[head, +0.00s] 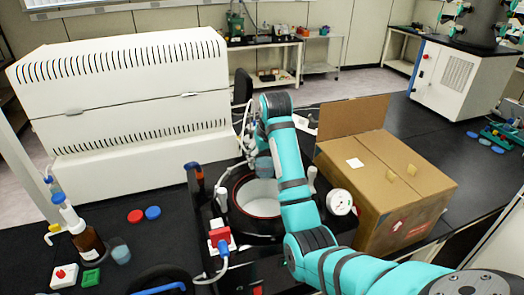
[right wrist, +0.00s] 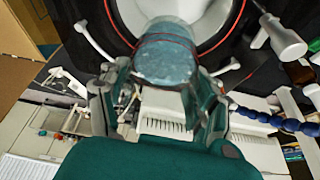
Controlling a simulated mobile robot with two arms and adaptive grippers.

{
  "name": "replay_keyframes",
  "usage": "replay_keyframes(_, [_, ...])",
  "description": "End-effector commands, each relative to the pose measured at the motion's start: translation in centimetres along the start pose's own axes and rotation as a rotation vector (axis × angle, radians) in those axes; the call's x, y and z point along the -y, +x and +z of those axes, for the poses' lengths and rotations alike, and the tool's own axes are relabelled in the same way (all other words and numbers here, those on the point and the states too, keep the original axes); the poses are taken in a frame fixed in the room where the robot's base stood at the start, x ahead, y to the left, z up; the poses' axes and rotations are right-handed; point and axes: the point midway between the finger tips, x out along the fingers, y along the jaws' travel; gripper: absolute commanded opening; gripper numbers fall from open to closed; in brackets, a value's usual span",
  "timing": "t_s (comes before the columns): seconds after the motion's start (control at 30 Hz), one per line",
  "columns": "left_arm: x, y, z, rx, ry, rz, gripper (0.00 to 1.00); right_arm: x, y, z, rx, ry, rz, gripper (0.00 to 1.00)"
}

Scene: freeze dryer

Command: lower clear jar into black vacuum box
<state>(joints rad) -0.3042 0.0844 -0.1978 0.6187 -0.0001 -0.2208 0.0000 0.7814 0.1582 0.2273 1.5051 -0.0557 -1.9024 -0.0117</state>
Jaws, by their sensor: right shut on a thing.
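The opening has a white inside and a dark red ring. In the right wrist view, the jar (right wrist: 168,62) sits between the two fingers of my right gripper (right wrist: 163,98), which is shut on it. The white inside of the vacuum box (right wrist: 208,14) shows behind the jar. My arm hides part of the opening's right side, and I cannot tell how deep the jar's lower end is. My left gripper is not in view.
An open cardboard box (head: 390,180) stands close on the right of my arm. A white gauge (head: 340,202) and a red-and-white valve (head: 220,238) flank the opening. A large white machine (head: 125,90) stands behind left. A brown bottle (head: 88,242) and a small beaker (head: 120,252) stand at left.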

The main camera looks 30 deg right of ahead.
Motion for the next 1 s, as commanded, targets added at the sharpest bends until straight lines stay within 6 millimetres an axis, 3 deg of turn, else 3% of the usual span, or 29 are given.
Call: replay_keyframes(1.0, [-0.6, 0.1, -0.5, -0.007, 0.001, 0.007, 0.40, 0.0, 8.9, 3.7, -0.001, 0.001, 0.000, 0.20])
